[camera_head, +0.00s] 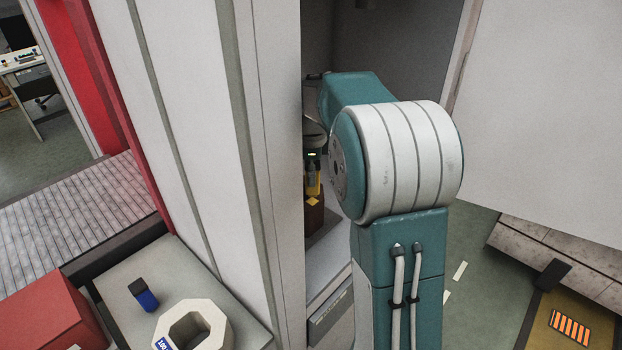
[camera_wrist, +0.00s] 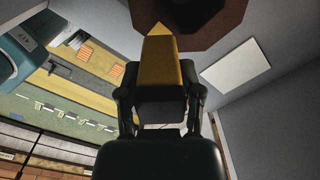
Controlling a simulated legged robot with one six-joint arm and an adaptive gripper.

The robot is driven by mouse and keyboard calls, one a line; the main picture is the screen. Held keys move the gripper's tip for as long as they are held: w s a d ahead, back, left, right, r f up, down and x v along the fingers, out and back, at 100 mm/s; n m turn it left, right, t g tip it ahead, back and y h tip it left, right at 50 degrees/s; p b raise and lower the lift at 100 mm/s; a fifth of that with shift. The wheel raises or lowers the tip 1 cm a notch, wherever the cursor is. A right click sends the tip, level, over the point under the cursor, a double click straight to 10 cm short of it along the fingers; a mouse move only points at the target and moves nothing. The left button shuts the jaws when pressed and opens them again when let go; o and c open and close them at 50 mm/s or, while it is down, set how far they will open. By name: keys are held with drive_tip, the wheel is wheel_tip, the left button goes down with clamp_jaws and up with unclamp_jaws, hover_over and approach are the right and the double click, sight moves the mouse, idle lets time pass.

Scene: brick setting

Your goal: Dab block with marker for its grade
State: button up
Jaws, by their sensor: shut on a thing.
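My gripper (camera_wrist: 158,88) is shut on a yellow marker (camera_wrist: 160,60), seen in the wrist view with its pointed end away from the palm. A dark brown, many-sided block (camera_wrist: 222,32) lies just beyond the marker's tip. In the head view the yellow marker (camera_head: 313,182) points down over the brown block (camera_head: 314,220), inside the narrow bay. A yellow patch (camera_head: 313,201) shows at the block's top; I cannot tell whether it is the tip or a mark. Whether tip and block touch is unclear. My arm hides much of the bay.
A white ring-shaped block (camera_head: 218,328) with a blue label and a dark blue marker-like item (camera_head: 143,294) rest on the grey shelf at lower left. A red block (camera_head: 45,312) stands beside them. A pale wall panel (camera_head: 200,120) borders the bay's left side.

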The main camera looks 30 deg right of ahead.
drive_tip(key=shift+r, duration=2.3)
